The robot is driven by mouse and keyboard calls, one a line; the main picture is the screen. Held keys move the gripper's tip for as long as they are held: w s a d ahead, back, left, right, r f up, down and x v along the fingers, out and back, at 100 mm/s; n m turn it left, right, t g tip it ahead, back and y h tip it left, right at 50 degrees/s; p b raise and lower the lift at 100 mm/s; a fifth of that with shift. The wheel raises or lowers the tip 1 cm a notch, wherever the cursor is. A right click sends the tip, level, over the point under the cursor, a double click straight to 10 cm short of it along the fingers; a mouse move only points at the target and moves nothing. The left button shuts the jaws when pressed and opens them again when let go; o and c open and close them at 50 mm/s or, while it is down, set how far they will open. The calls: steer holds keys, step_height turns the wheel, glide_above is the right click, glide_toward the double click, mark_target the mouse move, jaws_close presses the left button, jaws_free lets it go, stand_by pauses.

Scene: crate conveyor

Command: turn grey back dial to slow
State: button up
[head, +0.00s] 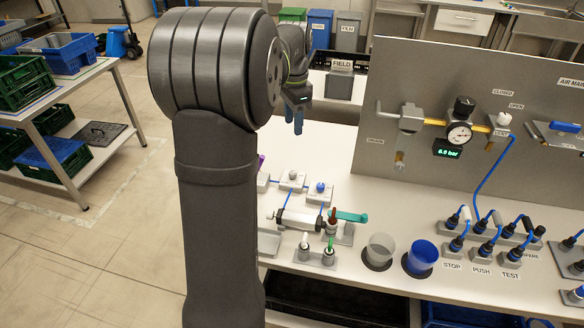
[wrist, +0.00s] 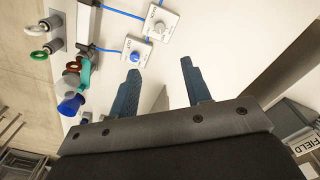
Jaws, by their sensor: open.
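The grey back dial (wrist: 158,27) is a grey knob on a pale square block at the top of the wrist view. In the head view the grey dial (head: 292,175) sits on the bench, just behind and left of the blue-knobbed dial (head: 320,187). The blue-knobbed dial (wrist: 134,56) lies nearer my fingertips in the wrist view. My gripper (wrist: 160,69) is open with nothing between its two blue fingers. In the head view my gripper (head: 294,122) hangs above the bench, behind the dials and apart from them. The dial's setting is too small to read.
A cylinder (head: 299,219) with blue tubing and a teal lever (head: 350,216) stand in front of the dials. A clear cup (head: 380,250) and blue cup (head: 420,258) are further right. A grey upright panel (head: 470,170) bounds the right side.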

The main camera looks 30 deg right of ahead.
mark_target(293, 172)
step_height(293, 172, down, 18)
steer(key=shift+r, duration=0.25)
stand_by(0.3)
jaws_close()
